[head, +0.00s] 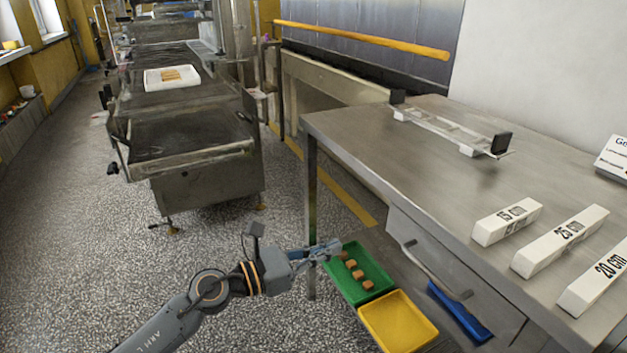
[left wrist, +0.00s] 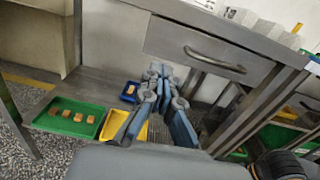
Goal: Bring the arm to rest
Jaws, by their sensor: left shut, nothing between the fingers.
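My left arm comes in from the lower left in the head view. Its gripper (head: 331,250) is shut and empty, close to the far left corner of a green tray (head: 336,276) in that picture. In the left wrist view the shut gripper (left wrist: 128,138) points forward, with its fingers in front of part of a yellow tray (left wrist: 111,122). I cannot tell whether the gripper touches either tray. My right gripper is in neither view.
The green tray holds several small brown pieces (head: 351,263). A steel table (head: 400,140) with white labelled blocks (head: 507,221) stands at the right. A blue tray (head: 459,312) lies below it. The conveyor machine (head: 190,140) stands back left. Speckled floor (head: 80,240) is clear at the left.

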